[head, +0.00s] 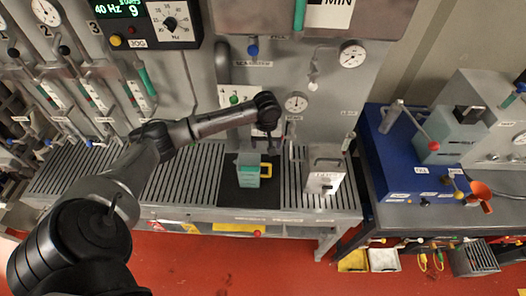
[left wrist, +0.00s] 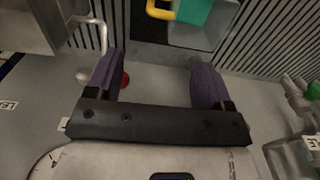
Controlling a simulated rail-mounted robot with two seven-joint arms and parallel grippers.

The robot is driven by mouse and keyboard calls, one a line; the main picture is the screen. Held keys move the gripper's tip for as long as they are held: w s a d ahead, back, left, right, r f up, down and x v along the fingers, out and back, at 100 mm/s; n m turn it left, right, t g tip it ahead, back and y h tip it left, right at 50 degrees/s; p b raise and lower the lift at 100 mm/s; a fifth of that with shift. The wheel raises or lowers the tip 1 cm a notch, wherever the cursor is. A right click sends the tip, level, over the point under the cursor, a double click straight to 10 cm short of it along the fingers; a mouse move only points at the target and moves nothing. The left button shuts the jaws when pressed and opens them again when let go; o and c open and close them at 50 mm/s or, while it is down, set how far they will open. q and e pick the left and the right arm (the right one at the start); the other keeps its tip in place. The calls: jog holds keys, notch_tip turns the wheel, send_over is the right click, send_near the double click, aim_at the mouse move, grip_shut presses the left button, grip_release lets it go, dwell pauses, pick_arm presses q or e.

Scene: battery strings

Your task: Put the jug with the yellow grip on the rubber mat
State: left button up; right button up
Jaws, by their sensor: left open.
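The jug (head: 248,174), pale with teal contents and a yellow grip (head: 266,170) on its right side, stands upright on the black rubber mat (head: 230,198) on the slatted bench. My left gripper (head: 270,145) is just behind and above the jug, apart from it. In the left wrist view, the jug (left wrist: 205,22) and its yellow grip show at the top edge, beyond the fingertips. The left gripper's two fingers (left wrist: 155,75) are spread, with nothing held between them. My right gripper is not in view.
A light grey labelled container (head: 324,168) stands on the bench right of the mat. Gauges and pipes line the wall panel behind. A blue unit (head: 405,150) sits on the right-hand table. Bare slats (head: 185,180) lie left of the mat.

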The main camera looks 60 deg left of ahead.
pick_arm(q)
jog(key=s+d+f+m+t+h, duration=0.1)
jog(key=s+d+f+m, duration=0.45)
jog(key=d, duration=0.45)
jog(key=s+d+f+m, duration=0.45)
jog(key=s+d, duration=0.25)
jog(key=d, duration=0.4)
jog(key=s+d+r+m+t, duration=0.1)
jog(key=s+d, duration=0.1)
jog(key=s, duration=0.4)
jog(key=s+d+r+m+t, duration=0.1)
jog(key=s+d+r, duration=0.1)
jog(key=s, duration=0.5)
jog(key=shift+s+d+m+t+y, duration=0.2)
jog(key=shift+m+t+y, duration=0.1)
jog(key=shift+m+y, duration=0.1)
jog(key=shift+r, duration=0.1)
notch_tip(320, 180, up, 15)
jog(key=p, duration=1.4)
jog(key=shift+p, duration=0.35)
jog(key=shift+w, duration=0.1)
